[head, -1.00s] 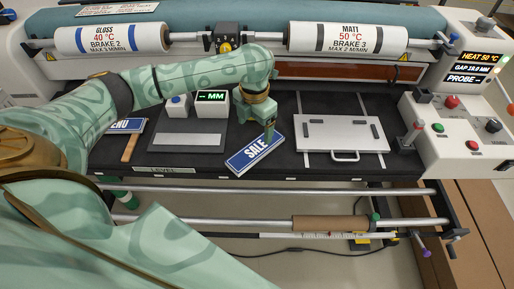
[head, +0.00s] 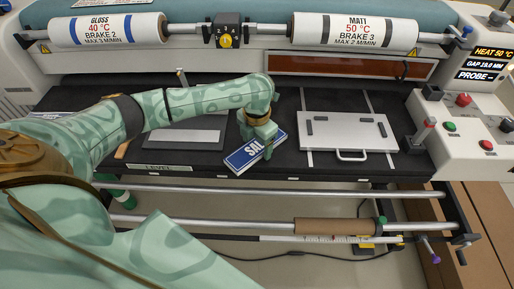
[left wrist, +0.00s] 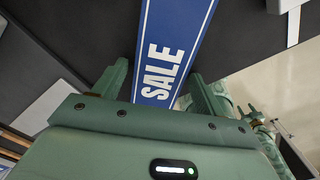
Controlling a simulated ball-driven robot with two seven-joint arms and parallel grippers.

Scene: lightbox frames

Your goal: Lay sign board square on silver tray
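The sign board (head: 243,158), blue with a white border and white lettering, lies tilted on the black table left of the silver tray. In the left wrist view the sign board (left wrist: 176,35) reads SALE and runs between my fingers. My left gripper (head: 262,143) is down at the board and hides the end of its word. In the left wrist view the left gripper (left wrist: 162,80) is open, one finger on each side of the board with small gaps. The silver tray (head: 345,137) lies flat with dark strips on it and a handle at its front.
A grey plate (head: 185,136) lies left of the board, partly behind my arm. Rollers (head: 355,32) stand at the back and a control panel (head: 470,130) at the right. Bare black table separates board and tray. Metal rails (head: 300,192) run below the front edge.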

